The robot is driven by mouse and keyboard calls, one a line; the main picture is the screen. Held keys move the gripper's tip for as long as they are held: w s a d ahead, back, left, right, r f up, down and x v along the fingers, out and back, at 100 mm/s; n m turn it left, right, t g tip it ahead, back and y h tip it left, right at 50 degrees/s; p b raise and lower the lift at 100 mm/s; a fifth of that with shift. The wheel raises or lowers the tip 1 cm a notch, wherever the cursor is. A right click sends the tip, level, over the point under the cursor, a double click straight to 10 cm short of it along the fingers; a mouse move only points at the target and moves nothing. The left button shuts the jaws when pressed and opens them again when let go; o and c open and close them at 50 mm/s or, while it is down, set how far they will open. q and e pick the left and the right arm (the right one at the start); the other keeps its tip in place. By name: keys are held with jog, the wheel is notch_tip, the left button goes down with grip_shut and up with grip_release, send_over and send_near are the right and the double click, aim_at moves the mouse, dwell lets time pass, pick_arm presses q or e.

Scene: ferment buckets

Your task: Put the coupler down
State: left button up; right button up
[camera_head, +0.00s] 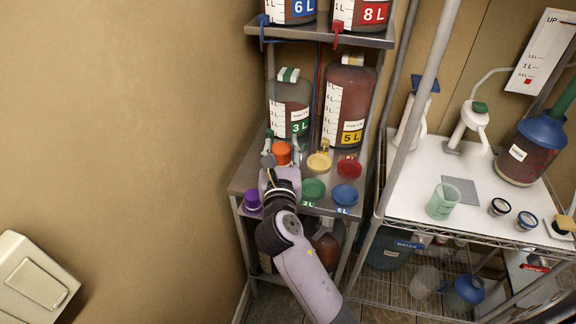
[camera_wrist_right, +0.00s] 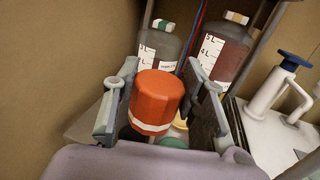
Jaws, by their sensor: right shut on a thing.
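The orange coupler (camera_head: 282,153) is a short upright cylinder over the back left of the metal shelf (camera_head: 243,180). In the right wrist view the coupler (camera_wrist_right: 157,98) sits between the two grey fingers, with a pale band near its lower end. My right gripper (camera_head: 281,149) is shut on it. I cannot tell whether its underside touches the shelf. My left gripper is not in view.
Yellow (camera_head: 319,163), red (camera_head: 349,167), green (camera_head: 313,189), blue (camera_head: 346,195) and purple (camera_head: 252,200) pieces stand close by. The 3 L (camera_head: 290,105) and 5 L (camera_head: 347,105) buckets stand behind. A white-topped rack (camera_head: 410,190) is at the right.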

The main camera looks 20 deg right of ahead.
jog(key=d+m+g+h+b, duration=0.55)
jog(key=d+h+b, duration=0.25)
jog(key=d+b, duration=0.95)
jog(key=shift+m, duration=0.25)
jog(key=f, duration=0.6)
jog(key=d+f, duration=0.1)
jog(key=f, duration=0.5)
jog(key=d+f, duration=0.1)
jog(key=f, duration=0.6)
jog(key=shift+s+d+p, duration=0.1)
jog(key=shift+s+p, duration=0.2)
jog(key=shift+s, duration=0.05)
jog(key=o, duration=1.3)
jog(key=shift+f, duration=0.1)
